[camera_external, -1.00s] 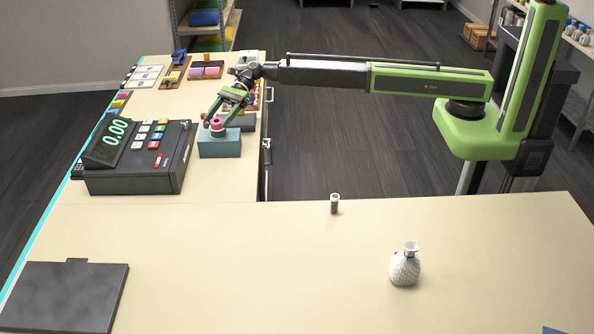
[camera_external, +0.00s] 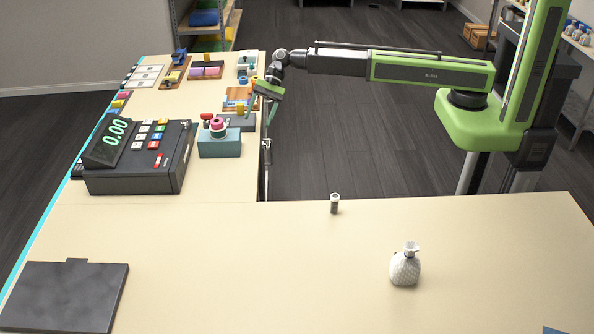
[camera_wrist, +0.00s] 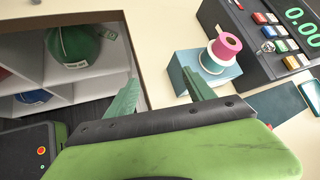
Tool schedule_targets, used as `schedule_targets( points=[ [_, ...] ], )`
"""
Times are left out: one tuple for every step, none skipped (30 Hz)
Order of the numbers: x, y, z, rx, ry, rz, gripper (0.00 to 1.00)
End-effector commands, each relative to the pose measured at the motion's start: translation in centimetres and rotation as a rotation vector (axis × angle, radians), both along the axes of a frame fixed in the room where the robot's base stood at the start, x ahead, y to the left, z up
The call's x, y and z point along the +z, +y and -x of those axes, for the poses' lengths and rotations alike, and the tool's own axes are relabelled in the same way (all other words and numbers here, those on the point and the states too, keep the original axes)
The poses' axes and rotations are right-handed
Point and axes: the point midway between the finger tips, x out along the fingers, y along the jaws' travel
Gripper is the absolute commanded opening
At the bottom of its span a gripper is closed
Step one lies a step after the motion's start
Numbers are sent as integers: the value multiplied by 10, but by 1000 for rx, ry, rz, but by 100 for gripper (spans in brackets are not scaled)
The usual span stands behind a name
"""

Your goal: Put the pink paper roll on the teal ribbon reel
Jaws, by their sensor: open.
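The pink paper roll (camera_external: 217,123) sits on top of a white spool-like piece on the teal block (camera_external: 219,148), beside the cash register. In the wrist view the pink roll (camera_wrist: 228,45) stands above a white disc (camera_wrist: 213,62) on the teal block (camera_wrist: 190,73). My gripper (camera_external: 262,120) is open and empty, to the right of the block by the counter's edge. In the wrist view its two green fingers (camera_wrist: 157,93) are spread apart, and the roll lies beyond the right finger, touching neither.
The cash register (camera_external: 137,157) stands left of the block. A grey block (camera_external: 238,122) and a wooden tray (camera_external: 240,99) lie behind it. Open shelves (camera_wrist: 95,58) lie beneath the counter.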

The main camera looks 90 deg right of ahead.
Motion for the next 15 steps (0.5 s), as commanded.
schedule_targets(
  points=[
    [-22, 17, 57, 177, -71, 174, 62],
    [-34, 20, 84, 299, -113, 282, 62],
    [-49, 20, 118, 466, -163, 417, 62],
    [-59, 19, 141, 592, -196, 508, 62],
    [-66, 15, 164, 717, -222, 590, 62],
    [-74, 9, 190, 875, -247, 683, 62],
    [-79, 4, 207, 984, -262, 741, 62],
    [-82, -1, 222, 1084, -271, 789, 62],
    [-84, -8, 239, 1199, -279, 839, 62],
    [-85, -12, 248, 1272, -282, 866, 62],
    [-86, -16, 255, 1331, -284, 888, 62],
    [-86, -20, 262, 1390, -284, 909, 62],
    [-86, -22, 265, 1421, -283, 919, 62],
    [-86, -24, 267, 1443, -284, 925, 62],
    [-86, -25, 267, 1457, -283, 930, 62]
  ],
)
